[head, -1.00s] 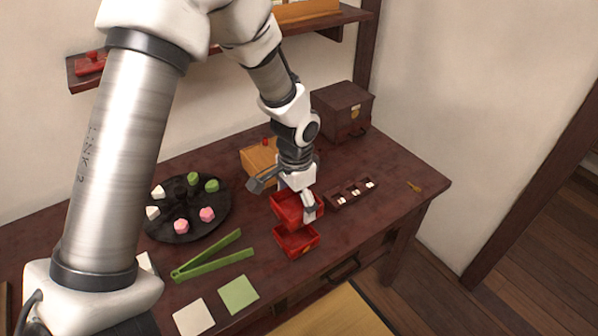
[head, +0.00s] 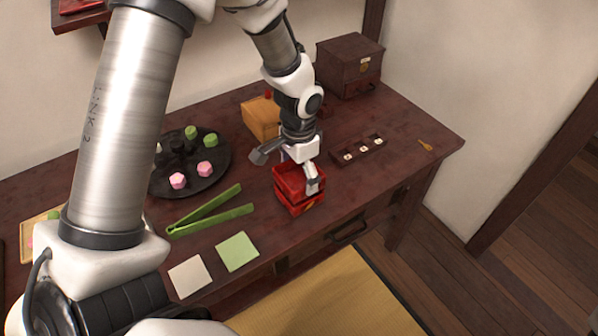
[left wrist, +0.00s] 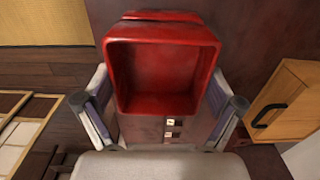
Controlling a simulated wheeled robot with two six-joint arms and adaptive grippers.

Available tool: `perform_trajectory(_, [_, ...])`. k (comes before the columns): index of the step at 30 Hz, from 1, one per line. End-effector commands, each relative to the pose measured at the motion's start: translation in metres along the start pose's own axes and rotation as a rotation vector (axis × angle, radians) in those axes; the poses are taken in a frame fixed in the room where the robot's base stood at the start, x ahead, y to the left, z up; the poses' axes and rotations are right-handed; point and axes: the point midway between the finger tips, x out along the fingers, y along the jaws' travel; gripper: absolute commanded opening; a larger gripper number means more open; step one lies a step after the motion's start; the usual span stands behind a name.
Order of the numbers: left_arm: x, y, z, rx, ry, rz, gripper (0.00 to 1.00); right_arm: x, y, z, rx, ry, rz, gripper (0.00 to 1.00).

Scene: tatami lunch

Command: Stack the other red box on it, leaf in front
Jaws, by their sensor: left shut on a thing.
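The held red box (head: 291,179) is an open, empty square box gripped by my left gripper (head: 300,170). It sits directly over the other red box (head: 300,207) on the table, with no clear gap between them. A small gold mark shows on the lower box's front; the upper box's front is partly hidden by a finger, so I cannot tell its leaf. In the left wrist view the held box (left wrist: 160,75) lies between my two fingers (left wrist: 158,105), and a red rim (left wrist: 160,16) shows beyond it. My right gripper is out of view.
A black round tray (head: 215,180) with pink and green sweets stands at left. Green tongs (head: 210,215) and two square papers (head: 237,251) lie in front. A compartment tray (head: 358,150), a wooden box (head: 262,117) and a dark chest (head: 350,66) stand behind and right.

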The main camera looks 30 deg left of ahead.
Motion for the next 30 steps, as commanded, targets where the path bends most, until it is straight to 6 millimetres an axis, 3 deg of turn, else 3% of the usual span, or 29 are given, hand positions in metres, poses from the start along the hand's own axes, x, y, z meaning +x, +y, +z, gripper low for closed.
perform_trajectory(30, [0.015,0.0,0.0,0.0,0.0,0.0,0.57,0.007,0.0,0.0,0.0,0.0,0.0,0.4])
